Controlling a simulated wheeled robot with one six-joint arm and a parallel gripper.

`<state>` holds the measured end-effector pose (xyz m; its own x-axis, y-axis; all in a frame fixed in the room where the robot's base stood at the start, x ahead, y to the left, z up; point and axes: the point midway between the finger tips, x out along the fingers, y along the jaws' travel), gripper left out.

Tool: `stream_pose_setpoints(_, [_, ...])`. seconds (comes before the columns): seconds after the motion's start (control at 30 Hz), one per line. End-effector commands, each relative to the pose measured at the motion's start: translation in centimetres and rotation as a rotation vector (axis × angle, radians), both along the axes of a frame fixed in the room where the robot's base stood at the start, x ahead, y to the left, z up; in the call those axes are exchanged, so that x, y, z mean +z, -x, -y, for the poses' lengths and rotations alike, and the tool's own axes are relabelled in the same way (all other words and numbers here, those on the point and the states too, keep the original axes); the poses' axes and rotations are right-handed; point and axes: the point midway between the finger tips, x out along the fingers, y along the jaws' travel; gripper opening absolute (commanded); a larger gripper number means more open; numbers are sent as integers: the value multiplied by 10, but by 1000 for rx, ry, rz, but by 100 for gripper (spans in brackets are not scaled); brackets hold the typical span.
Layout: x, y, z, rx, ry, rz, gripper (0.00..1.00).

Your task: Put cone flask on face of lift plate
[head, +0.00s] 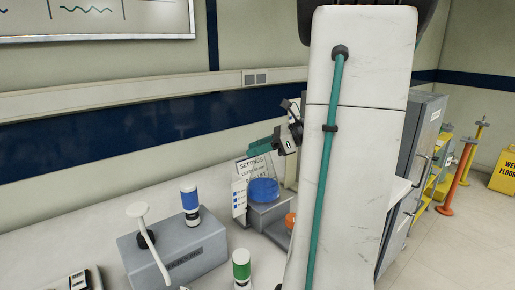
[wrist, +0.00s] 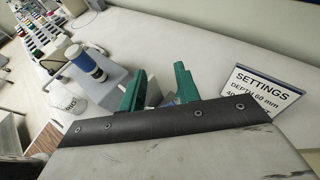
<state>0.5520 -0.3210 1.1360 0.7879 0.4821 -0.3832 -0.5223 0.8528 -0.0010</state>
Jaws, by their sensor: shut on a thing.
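My gripper (head: 262,150) is at the end of my arm, over a small grey stand with a blue round piece (head: 264,188) on top. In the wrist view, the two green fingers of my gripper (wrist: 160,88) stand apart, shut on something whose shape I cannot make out. I cannot clearly identify the cone flask in either view; the dark edge across the wrist view and my arm in the head view hide much. I cannot tell whether the blue piece is the lift plate's face, nor whether the held thing touches it.
A settings card (head: 251,168) stands close behind the gripper. An orange ball (head: 290,220) shows beside my arm.

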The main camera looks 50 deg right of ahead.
Motion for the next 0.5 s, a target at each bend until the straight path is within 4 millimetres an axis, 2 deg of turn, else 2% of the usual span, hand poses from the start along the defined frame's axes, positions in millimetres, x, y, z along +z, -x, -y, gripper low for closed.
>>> stream_pose_setpoints(0.23, [-3, 0, 0, 0, -1, 1, 0])
stream_pose_setpoints(0.27, [-3, 0, 0, 0, 0, 0, 38])
stream_pose_setpoints(0.3, [-3, 0, 0, 0, 0, 0, 49])
stream_pose_setpoints(0.33, [-3, 0, 0, 0, 0, 0, 54])
stream_pose_setpoints(0.5, [-3, 0, 0, 0, 0, 0, 54])
